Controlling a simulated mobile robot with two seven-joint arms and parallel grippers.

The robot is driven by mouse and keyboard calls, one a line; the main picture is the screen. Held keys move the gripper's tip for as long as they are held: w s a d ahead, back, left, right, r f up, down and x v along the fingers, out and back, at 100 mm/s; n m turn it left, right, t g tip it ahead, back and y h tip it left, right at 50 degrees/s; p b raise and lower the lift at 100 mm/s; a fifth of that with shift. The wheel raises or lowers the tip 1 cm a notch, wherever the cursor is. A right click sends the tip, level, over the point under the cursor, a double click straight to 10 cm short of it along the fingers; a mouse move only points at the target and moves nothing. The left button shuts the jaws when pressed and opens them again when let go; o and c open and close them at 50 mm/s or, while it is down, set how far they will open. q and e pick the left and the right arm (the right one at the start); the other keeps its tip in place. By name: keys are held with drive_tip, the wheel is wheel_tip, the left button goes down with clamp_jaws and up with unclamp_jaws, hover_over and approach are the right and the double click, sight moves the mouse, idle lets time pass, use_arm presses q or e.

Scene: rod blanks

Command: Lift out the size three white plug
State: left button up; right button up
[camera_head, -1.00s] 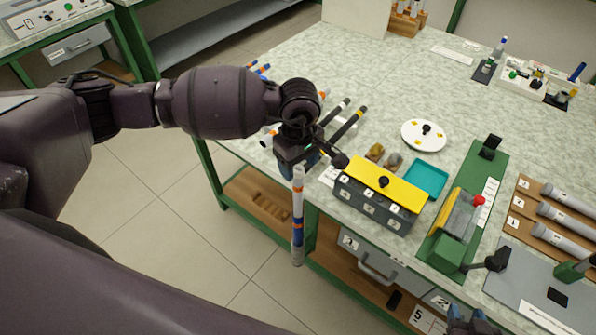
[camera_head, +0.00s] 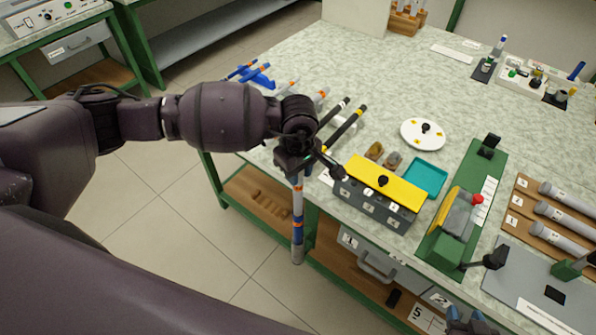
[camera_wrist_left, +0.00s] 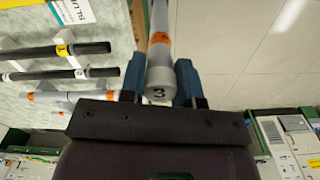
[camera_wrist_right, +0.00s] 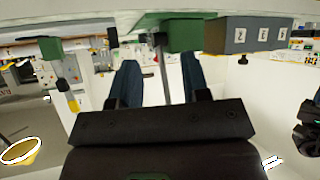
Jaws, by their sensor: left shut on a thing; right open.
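The plug hangs upright in front of the table's near left edge, over the floor. In the left wrist view the plug (camera_wrist_left: 159,72) stands between the blue fingers (camera_wrist_left: 157,85), and its near end carries a 3 and an orange band. My right gripper (camera_wrist_right: 160,80) is open and empty in the right wrist view. Only a part of it shows at the bottom edge of the head view (camera_head: 468,322).
Two black rods (camera_head: 343,128) lie behind my left gripper, with other banded pieces partly hidden by the arm. A grey box with a yellow lid (camera_head: 385,182) stands close right of the gripper. A teal tray (camera_head: 427,178) and a green fixture (camera_head: 465,215) lie beyond.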

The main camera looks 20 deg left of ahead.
use_arm(q)
drive_tip(key=shift+r, duration=0.45)
wheel_tip(320, 180, up, 19)
drive_tip(key=b, duration=0.2)
use_arm(e)
wheel_tip(320, 180, down, 2)
drive_tip(key=shift+f, duration=0.1)
drive_tip(key=shift+w, duration=0.15)
drive_tip(key=shift+w+r, duration=0.2)
